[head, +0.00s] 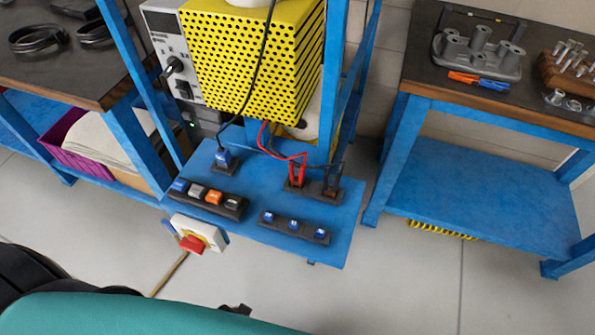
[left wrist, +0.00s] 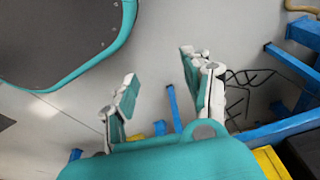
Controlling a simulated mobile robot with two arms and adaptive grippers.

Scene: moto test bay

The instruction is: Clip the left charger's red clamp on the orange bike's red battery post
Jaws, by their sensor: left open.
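A red clamp (head: 297,174) stands in a dark holder on the blue shelf (head: 340,222) in the head view, with a red cable (head: 284,155) running up from it. A black clamp (head: 332,180) stands just right of it. I cannot tell which charger the red clamp belongs to. The orange bike and its red battery post are not in view. My left gripper (left wrist: 157,84) is open and empty in the left wrist view, with nothing between its fingers. It does not show clearly in the head view. My right gripper is not in view.
A yellow perforated box (head: 252,60) stands above the shelf, between blue uprights. Button strips (head: 294,227) and a red knob (head: 193,243) sit at the shelf's front. A right bench (head: 425,85) holds metal parts; a left bench (head: 60,80) holds coiled rings. The floor in front is mostly clear.

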